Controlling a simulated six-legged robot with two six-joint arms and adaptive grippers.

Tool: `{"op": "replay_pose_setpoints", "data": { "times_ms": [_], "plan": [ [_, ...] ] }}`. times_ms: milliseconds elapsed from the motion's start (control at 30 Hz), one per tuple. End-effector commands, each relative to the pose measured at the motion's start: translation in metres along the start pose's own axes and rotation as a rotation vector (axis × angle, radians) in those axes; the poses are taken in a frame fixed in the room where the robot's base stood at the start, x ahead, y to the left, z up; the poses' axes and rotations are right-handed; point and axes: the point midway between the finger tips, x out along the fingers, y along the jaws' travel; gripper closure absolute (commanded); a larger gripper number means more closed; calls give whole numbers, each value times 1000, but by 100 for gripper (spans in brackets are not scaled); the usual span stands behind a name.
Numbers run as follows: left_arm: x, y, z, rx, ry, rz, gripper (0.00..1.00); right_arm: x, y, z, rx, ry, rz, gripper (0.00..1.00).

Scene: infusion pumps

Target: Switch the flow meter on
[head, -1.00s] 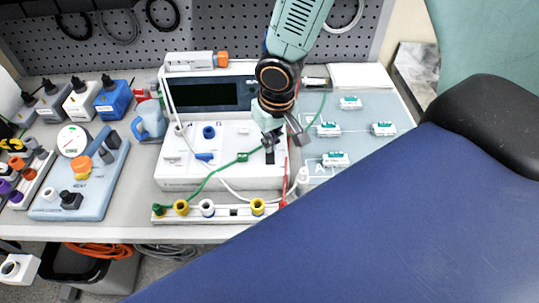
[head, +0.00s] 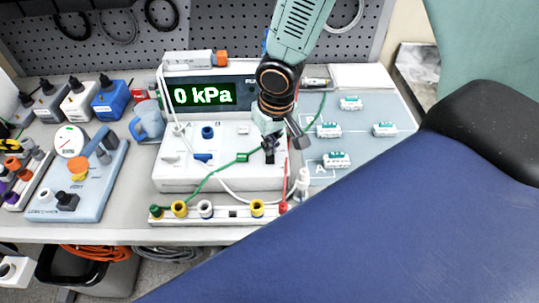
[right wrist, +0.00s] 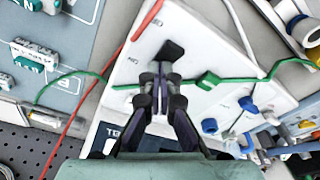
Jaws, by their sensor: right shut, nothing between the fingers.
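The flow meter is a white box (head: 225,172) with a dark display panel at its back. My left gripper is not in view.
A green cable (head: 212,176) and a white cable cross the box. A socket strip (head: 232,212) lies in front. A blue padded surface (head: 350,235) fills the lower right.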

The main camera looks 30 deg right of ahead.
Motion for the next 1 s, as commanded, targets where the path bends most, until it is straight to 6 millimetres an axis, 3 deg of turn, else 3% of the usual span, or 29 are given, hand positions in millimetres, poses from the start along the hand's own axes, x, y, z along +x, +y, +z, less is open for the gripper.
{"op": "replay_pose_setpoints", "data": {
  "times_ms": [1000],
  "plan": [
    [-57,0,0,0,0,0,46,-67,0,-10,0,0,0,100]
  ]
}}
